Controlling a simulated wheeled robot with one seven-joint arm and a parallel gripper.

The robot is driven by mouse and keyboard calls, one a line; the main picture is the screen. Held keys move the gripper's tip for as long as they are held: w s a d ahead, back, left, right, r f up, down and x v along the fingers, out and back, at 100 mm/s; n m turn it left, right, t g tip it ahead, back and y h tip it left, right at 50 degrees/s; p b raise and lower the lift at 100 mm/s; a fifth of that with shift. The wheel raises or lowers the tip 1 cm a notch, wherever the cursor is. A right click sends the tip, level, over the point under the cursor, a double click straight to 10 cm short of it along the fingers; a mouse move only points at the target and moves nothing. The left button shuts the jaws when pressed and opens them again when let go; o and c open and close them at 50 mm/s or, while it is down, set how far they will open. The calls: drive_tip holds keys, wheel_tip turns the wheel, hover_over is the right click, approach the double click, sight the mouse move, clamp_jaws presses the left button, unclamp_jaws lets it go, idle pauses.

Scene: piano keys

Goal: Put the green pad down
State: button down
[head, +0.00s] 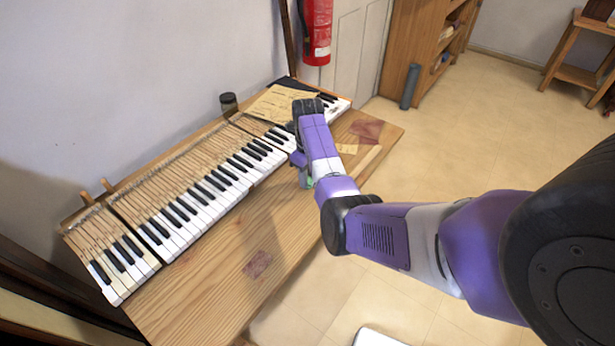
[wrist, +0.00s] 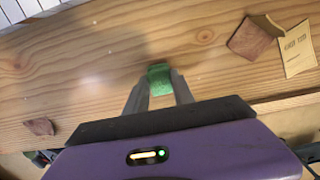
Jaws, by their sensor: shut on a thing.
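The green pad (wrist: 160,79) is small and block-like. It sits between the fingertips of my gripper (wrist: 159,88) in the wrist view, and the gripper is shut on it. The wooden table (wrist: 85,75) lies beneath the pad; I cannot tell whether the pad touches it. In the head view my gripper (head: 303,178) is over the front part of the table (head: 205,290), just in front of the piano keys. Only a sliver of green (head: 309,182) shows there, with my arm hiding most of the gripper.
The keyboard (head: 190,207) runs along the table's back. Reddish-brown patches lie near (head: 258,263) and far (head: 367,131). A printed card (wrist: 298,48) lies by the far one. Papers (head: 278,104) and a dark jar (head: 229,102) are at the back. Bare wood lies between.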

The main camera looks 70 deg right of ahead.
drive_tip(key=c, duration=1.1)
unclamp_jaws()
drive_tip(key=shift+f, duration=0.1)
wheel_tip(320, 180, up, 12)
drive_tip(key=shift+r+b, duration=0.15)
drive_tip(key=shift+b, duration=0.2)
